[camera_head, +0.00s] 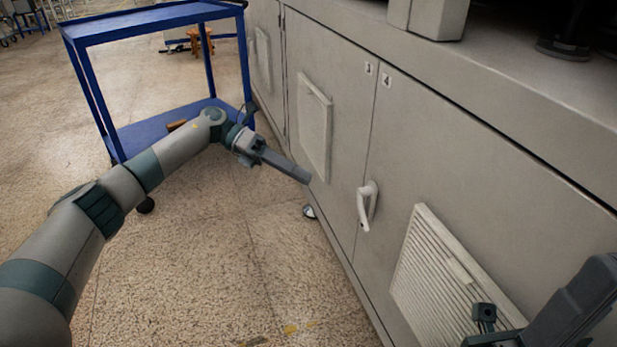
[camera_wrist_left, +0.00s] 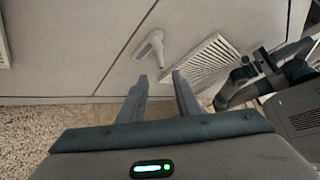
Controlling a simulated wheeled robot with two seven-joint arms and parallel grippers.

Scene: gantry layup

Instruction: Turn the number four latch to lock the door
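The number four latch (camera_head: 367,205) is a white lever handle on the grey door (camera_head: 440,170) labelled 4, near the seam with door 3. Its lever points mostly downward in the head view. The latch also shows in the left wrist view (camera_wrist_left: 151,45), just beyond the fingertips. My left gripper (camera_head: 306,179) is left of the latch, apart from it. Its two fingers (camera_wrist_left: 159,76) are spread with nothing between them. My right gripper (camera_head: 540,325) is partly in view at the lower right, in front of the door; its finger opening is unclear.
Louvred vents (camera_head: 440,265) sit on the doors, one right of the latch. A blue cart (camera_head: 150,20) stands at the back left beside the cabinet. A ledge (camera_head: 500,90) overhangs the doors. The speckled floor (camera_head: 220,260) in front is mostly clear.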

